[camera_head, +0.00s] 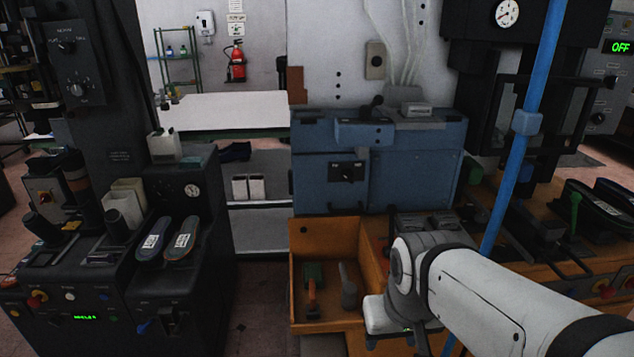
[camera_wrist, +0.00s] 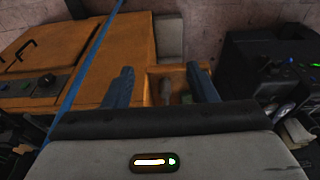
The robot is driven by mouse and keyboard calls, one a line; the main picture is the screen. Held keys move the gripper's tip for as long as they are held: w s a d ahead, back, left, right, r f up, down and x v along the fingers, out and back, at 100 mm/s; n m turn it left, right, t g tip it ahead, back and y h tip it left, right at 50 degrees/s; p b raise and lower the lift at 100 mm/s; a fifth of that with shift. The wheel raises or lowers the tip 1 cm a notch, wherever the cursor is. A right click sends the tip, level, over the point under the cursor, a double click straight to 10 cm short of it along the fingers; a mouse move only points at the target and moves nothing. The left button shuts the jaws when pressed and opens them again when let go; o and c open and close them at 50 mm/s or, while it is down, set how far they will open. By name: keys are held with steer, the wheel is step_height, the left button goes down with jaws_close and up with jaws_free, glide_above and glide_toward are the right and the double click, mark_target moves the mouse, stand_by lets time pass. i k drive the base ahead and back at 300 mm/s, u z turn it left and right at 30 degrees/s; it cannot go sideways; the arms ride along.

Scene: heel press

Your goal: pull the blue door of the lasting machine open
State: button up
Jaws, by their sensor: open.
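The lasting machine's blue body (camera_head: 440,165) stands at the centre of the head view. Its blue front panel (camera_head: 312,185) looks closed, flush with the body, with a dark switch plate (camera_head: 347,172) near its top. Small dark handles show at the lower edge, too small to make out well. My gripper (camera_wrist: 162,82) is open and empty in the wrist view, its two fingers apart over an orange drawer. In the head view my arm reaches in from the lower right, below the blue panel, and the fingertips cannot be made out. The blue door does not show in the wrist view.
An open orange drawer (camera_head: 297,270) with tools sticks out below the blue body. A blue pole (camera_head: 520,130) slants past my arm, and also shows in the wrist view (camera_wrist: 85,75). A dark machine with insoles (camera_head: 200,280) stands left. Some floor is free between it and the drawer.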

mark_target(318, 186)
steer(key=u, duration=0.35)
steer(key=k, duration=1)
steer(key=u, duration=0.95)
steer(key=i, duration=1.3)
steer(key=z, duration=0.8)
steer(key=i, duration=0.5)
steer(key=z, duration=0.5)
steer(key=k, duration=0.9)
steer(key=z, duration=0.15)
steer(key=i, duration=0.95)
steer(key=u, duration=0.05)
